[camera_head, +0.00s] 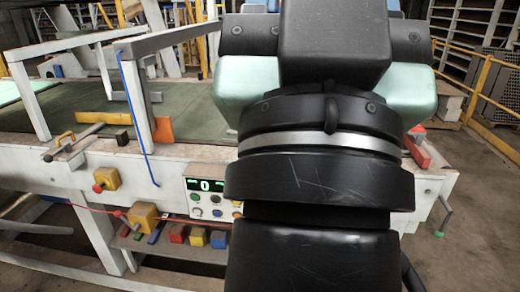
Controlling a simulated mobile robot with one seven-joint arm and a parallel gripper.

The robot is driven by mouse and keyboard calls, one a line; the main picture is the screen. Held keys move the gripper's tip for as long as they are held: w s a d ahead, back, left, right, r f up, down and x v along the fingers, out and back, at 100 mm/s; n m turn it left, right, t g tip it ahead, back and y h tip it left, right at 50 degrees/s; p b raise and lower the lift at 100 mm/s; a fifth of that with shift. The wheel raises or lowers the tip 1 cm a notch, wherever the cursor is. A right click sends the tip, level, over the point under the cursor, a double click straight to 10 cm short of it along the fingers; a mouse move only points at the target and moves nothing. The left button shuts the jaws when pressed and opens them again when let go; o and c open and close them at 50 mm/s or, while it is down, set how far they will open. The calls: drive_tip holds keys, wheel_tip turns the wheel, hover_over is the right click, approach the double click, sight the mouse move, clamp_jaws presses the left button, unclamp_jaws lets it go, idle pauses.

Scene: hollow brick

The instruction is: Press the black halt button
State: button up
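A white control panel (212,199) is on the front beam of the conveyor, just left of my arm. It has a dark display (206,185) with a green 0 and green marks, and several small round buttons below. The panel's right edge lies close to or behind my arm. My black arm fills the middle of the view and hides what lies behind it. My gripper's fingers do not show.
A yellow box with a red button (106,179) is on the beam at left. A second yellow box (143,217) sits lower by a red cord. Coloured blocks (198,237) lie on a shelf under the panel. A blue rod (138,115) hangs left of the panel.

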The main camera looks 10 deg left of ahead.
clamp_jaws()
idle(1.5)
